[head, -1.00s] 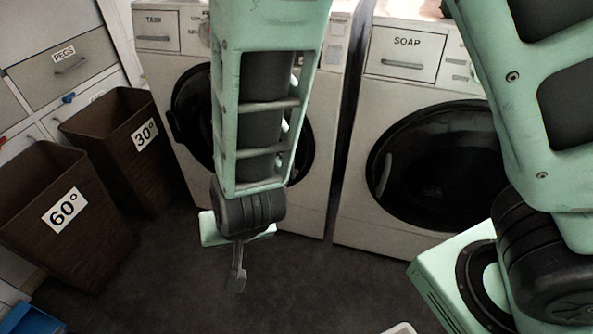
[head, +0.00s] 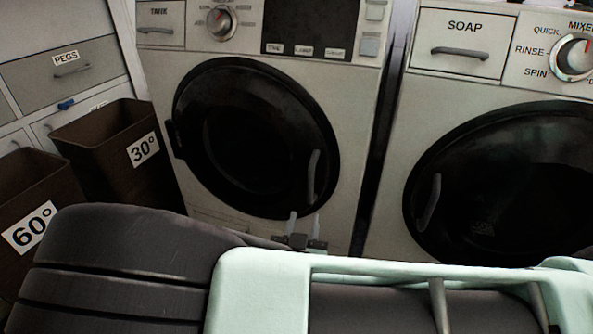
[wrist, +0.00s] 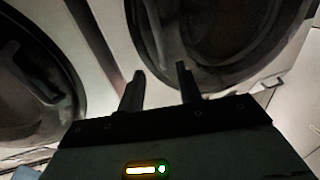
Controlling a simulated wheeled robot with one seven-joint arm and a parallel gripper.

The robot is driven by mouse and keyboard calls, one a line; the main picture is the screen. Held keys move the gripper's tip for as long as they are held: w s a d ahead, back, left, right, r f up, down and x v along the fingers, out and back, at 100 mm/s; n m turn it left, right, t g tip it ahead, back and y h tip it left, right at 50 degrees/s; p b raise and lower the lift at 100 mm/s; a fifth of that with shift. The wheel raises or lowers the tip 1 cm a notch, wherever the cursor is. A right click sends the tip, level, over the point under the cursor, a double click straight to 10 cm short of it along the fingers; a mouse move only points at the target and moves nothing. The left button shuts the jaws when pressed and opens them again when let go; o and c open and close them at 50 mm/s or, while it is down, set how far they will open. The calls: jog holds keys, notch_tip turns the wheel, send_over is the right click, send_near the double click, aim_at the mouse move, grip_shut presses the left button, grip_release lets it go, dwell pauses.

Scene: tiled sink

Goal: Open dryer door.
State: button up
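The dryer (head: 345,150) is the left machine in the head view, with the "TANK" drawer on top. Its round dark door (head: 240,140) is shut. The door's upright grey handle (head: 313,176) is on the right side of the door. My gripper (head: 305,220) is just below the handle, with two fingertips apart and pointing up; nothing is between them. In the wrist view my gripper (wrist: 160,78) is open and empty, with a dark round door (wrist: 215,40) beyond the fingers.
A washing machine (head: 400,130) with a "SOAP" drawer and a shut round door stands close on the right. Two brown baskets, marked 30° (head: 105,150) and 60° (head: 45,185), stand left of the dryer. My arm covers the lower head view.

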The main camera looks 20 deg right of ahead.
aim_at(310, 186)
jog(key=b+x, duration=0.2)
jog(key=x, duration=1.1)
jog(key=shift+w+d+f+b, duration=0.1)
jog(key=shift+w+d+b, duration=0.05)
jog(key=shift+w+b, duration=0.2)
grip_shut()
